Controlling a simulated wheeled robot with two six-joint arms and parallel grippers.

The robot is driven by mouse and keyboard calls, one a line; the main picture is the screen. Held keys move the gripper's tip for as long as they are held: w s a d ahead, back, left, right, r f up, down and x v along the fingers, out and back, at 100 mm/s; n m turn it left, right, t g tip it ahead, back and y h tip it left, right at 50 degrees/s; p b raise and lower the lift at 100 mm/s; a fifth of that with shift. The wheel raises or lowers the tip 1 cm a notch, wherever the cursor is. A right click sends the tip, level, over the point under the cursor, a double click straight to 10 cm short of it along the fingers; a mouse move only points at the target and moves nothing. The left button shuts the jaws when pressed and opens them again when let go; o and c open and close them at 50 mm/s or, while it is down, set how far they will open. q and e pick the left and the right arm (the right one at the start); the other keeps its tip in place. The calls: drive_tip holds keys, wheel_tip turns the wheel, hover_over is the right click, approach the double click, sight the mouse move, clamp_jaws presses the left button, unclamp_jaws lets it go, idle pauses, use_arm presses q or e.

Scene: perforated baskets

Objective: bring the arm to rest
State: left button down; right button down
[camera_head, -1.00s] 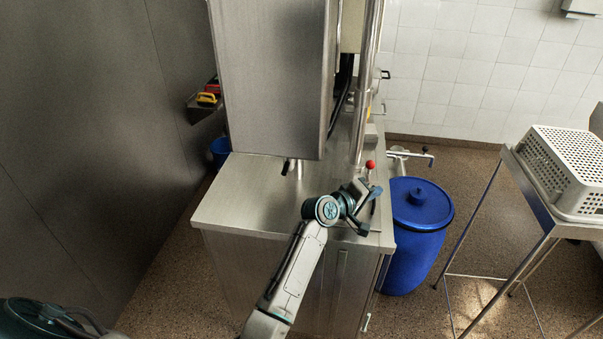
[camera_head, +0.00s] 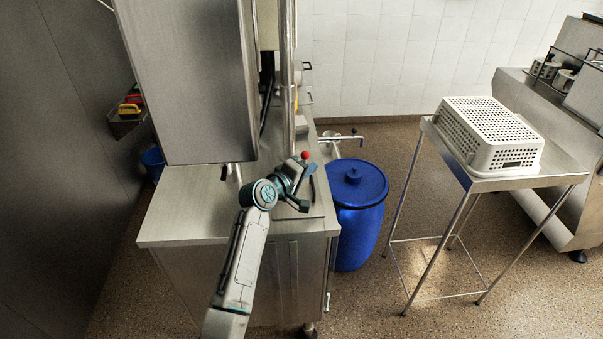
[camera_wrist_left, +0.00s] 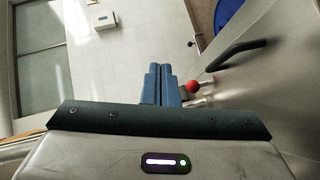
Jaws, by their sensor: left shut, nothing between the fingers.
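My left arm (camera_head: 238,260) reaches up from the bottom of the head view. Its left gripper (camera_head: 301,205) is over the front right part of the steel counter (camera_head: 185,205), near a red knob (camera_head: 305,155). I cannot tell from this view whether it touches the counter. In the left wrist view the two blue fingers (camera_wrist_left: 161,84) are together, with nothing between them. The red knob (camera_wrist_left: 193,86) shows just right of the fingers there. My right gripper is not in view.
A blue lidded barrel (camera_head: 357,215) stands right of the counter. A white perforated basket (camera_head: 490,130) sits upside down on a steel stand (camera_head: 475,184). A tall steel cabinet (camera_head: 190,80) rises above the counter. Open floor (camera_head: 400,250) lies between barrel and stand.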

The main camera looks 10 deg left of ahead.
use_arm(q)
drive_tip(key=s+r+b, duration=0.2)
drive_tip(key=s+r, duration=0.3)
drive_tip(key=s, duration=0.1)
drive_tip(key=s+a+f+m+g+y, duration=0.2)
drive_tip(key=s+a+f+m+g, duration=0.15)
drive_tip(key=s+f, duration=0.5)
drive_tip(key=s+a+f+m+g+y, duration=0.2)
drive_tip(key=s+a+f, duration=0.3)
drive_tip(key=s+f, duration=0.4)
drive_tip(key=s+a+f+m+g+y, duration=0.2)
drive_tip(key=s+a+m, duration=0.15)
drive_tip(key=s, duration=0.85)
drive_tip(key=s+a+f+m+g+y, duration=0.2)
drive_tip(key=s+a, duration=0.2)
drive_tip(key=s, duration=0.7)
wheel_tip(320, 180, down, 31)
drive_tip(key=a+g+b, duration=0.2)
drive_tip(key=s+a+f+b, duration=0.1)
drive_tip(key=s+f+b, duration=0.1)
drive_tip(key=s+f, duration=1.7)
wheel_tip(320, 180, down, 4)
drive_tip(key=shift+s+a+f+n+g, duration=0.15)
drive_tip(key=shift+a+n+g, duration=0.15)
drive_tip(key=shift+n+g, duration=0.15)
